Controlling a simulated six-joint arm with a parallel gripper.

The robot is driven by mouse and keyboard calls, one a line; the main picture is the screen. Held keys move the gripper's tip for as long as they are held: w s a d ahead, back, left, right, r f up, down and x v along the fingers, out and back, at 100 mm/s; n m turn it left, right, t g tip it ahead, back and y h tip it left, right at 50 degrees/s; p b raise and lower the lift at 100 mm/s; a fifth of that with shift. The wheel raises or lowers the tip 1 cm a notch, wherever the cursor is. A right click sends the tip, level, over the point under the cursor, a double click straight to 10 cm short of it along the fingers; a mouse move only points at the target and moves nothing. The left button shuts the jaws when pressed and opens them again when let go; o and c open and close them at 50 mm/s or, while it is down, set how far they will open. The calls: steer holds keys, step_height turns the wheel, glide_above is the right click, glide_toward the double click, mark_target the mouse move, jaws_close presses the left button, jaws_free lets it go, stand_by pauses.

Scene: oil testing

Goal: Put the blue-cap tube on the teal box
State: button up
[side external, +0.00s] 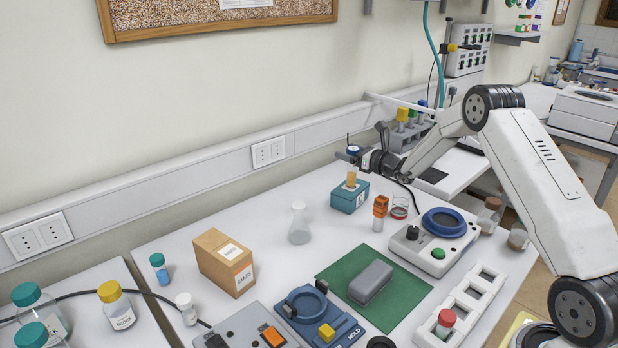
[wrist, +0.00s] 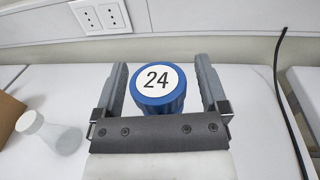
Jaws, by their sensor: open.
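The blue-cap tube (side external: 351,172) has an amber body and appears upright on top of the teal box (side external: 343,202), its lower end at the box's top. Its blue cap, marked 24, shows in the wrist view (wrist: 158,82). My gripper (side external: 352,153) is at cap height. In the wrist view my gripper (wrist: 160,80) is open, with one finger on each side of the cap and a small gap on both sides. The cap hides the tube body and the box in the wrist view.
A clear flask (side external: 299,225) stands left of the teal box; it also shows in the wrist view (wrist: 50,133). A cardboard box (side external: 223,262) is farther left.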

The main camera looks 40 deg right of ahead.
steer(key=s+d, duration=0.1)
steer(key=s, duration=1)
steer(key=shift+s+d, duration=0.15)
steer(key=shift+d, duration=0.25)
steer(key=shift+a, duration=0.1)
steer(key=s+a+f+n+g+y, duration=0.25)
steer(key=a+n+g, duration=0.3)
steer(key=a, duration=0.45)
steer(key=s+a+f+n+g+y, duration=0.1)
steer(key=s+a+n+g+y, duration=0.3)
steer(key=a+n, duration=0.4)
steer(key=s+a+n+g+h, duration=0.1)
steer(key=s+a+n, duration=0.1)
steer(key=s+a+n+g, duration=0.1)
steer(key=s+a+g, duration=0.1)
steer(key=s, duration=0.1)
steer(key=s+a+f+n+g+h, duration=0.1)
steer(key=s+a+n+g, duration=0.1)
steer(key=s, duration=0.1)
steer(key=shift+f+n+h, duration=0.1)
steer(key=shift+n+h, duration=0.25)
steer(key=s+r+n+h, duration=0.1)
steer(key=s+n+h, duration=0.5)
steer(key=n, duration=0.9)
steer(key=shift+s+a+g+h, duration=0.35)
steer(key=shift+s+a, duration=0.1)
steer(key=shift+s, duration=0.65)
